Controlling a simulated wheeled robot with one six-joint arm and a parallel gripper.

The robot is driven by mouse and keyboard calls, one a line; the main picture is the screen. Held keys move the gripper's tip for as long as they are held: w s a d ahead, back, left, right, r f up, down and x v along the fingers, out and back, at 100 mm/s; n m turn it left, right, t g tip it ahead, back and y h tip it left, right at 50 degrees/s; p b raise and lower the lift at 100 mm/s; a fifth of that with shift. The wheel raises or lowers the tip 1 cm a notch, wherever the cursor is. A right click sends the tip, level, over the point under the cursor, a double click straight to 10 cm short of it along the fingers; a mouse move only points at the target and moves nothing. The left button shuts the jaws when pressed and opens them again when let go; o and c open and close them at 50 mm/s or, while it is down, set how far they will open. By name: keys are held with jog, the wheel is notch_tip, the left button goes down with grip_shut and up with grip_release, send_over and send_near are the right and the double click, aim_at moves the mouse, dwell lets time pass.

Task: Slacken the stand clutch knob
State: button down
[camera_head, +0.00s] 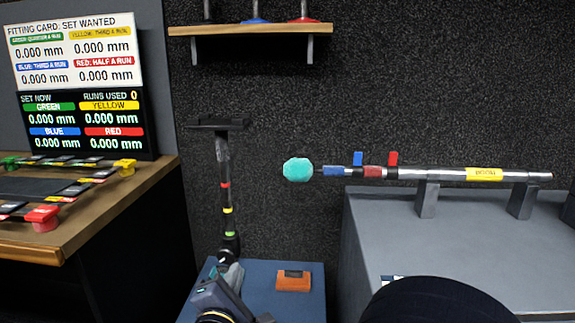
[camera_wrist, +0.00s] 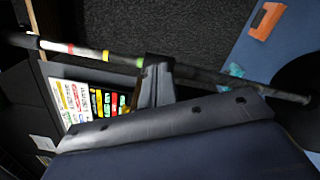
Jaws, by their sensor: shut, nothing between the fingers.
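The stand is a dark upright pole (camera_head: 227,200) with red, yellow and green bands and a flat dark top. In the wrist view its banded pole (camera_wrist: 200,73) runs across the picture. Small teal parts (camera_wrist: 236,70) show beside the pole near its lower end; I cannot tell whether they are the clutch knob. My gripper (camera_wrist: 156,65) is shut and empty, close to the pole in the wrist view; I cannot tell whether it touches. In the head view my arm covers the stand's foot.
The stand is at a blue-topped table (camera_head: 310,311) with an orange block (camera_head: 293,281). A wooden desk (camera_head: 95,225) with a display (camera_head: 85,125) is left. A shelf (camera_head: 250,29) hangs above.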

aim_at(230, 254)
jog(key=w+b, duration=0.1)
jog(key=w, duration=0.2)
jog(key=shift+w+d, duration=0.15)
jog(key=shift+w, duration=0.25)
jog(key=shift+a+b, duration=0.2)
jog(key=shift+b, duration=0.15)
jog(key=shift+r, duration=0.15)
dwell(0.4)
jog(key=shift+a+r+b, duration=0.25)
jog(key=shift+r+b, duration=0.25)
jog(key=shift+b, duration=0.15)
jog(key=shift+a+r, duration=0.2)
jog(key=shift+r, duration=0.05)
jog(key=shift+a+r+b, duration=0.25)
jog(key=shift+b, duration=0.15)
jog(key=shift+d+r, duration=0.1)
jog(key=shift+r, duration=0.05)
